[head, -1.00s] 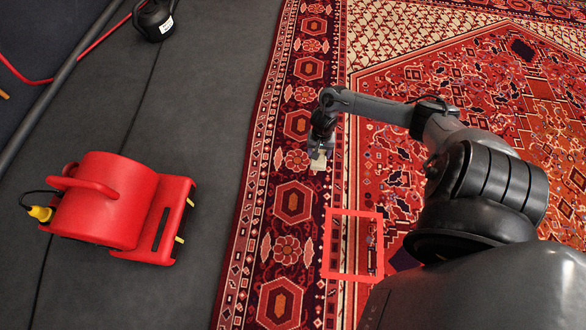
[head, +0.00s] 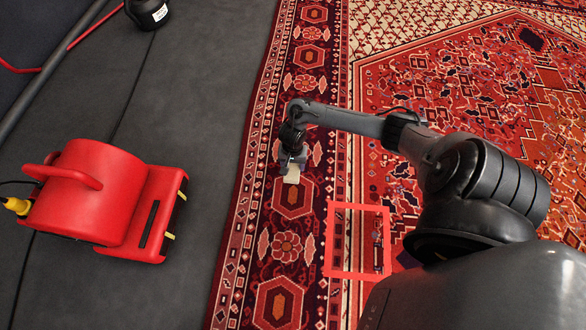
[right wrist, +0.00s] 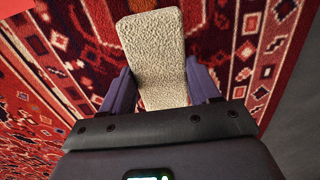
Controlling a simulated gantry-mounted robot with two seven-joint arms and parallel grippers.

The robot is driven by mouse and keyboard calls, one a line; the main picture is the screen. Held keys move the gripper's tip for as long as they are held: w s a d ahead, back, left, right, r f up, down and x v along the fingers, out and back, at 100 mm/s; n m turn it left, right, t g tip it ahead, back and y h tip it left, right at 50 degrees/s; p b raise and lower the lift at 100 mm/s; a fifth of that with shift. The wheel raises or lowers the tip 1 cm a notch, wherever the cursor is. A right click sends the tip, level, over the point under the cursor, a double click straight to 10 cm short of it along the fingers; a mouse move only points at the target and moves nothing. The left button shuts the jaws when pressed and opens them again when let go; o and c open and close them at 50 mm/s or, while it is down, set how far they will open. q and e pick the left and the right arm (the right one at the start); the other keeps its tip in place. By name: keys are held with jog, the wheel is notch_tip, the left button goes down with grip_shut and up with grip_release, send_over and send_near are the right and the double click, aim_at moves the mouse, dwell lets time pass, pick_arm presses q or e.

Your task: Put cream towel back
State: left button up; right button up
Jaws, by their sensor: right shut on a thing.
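The cream towel (right wrist: 155,50) is a small, folded, textured block in the right wrist view. It sits between the two fingers of my right gripper (right wrist: 163,88), which is shut on it. In the head view the towel (head: 292,174) hangs below my right gripper (head: 291,161), over the patterned border of the red rug (head: 285,245). The gap between towel and rug is hard to judge. A red square outline (head: 329,240) lies on the rug to the right of and nearer than the gripper. My left gripper is in neither view.
A red blower (head: 85,190) with a yellow plug (head: 17,206) stands on the dark floor (head: 190,90) at left. A black object with a white label (head: 150,12) is at the top left, near a red hose (head: 95,27). The rug around the towel looks clear.

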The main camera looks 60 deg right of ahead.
aim_at(293, 165)
jog(key=shift+f+b, duration=1.9)
jog(key=shift+f, duration=0.1)
jog(key=shift+s, duration=0.1)
jog(key=o, duration=0.9)
jog(key=shift+r, duration=0.1)
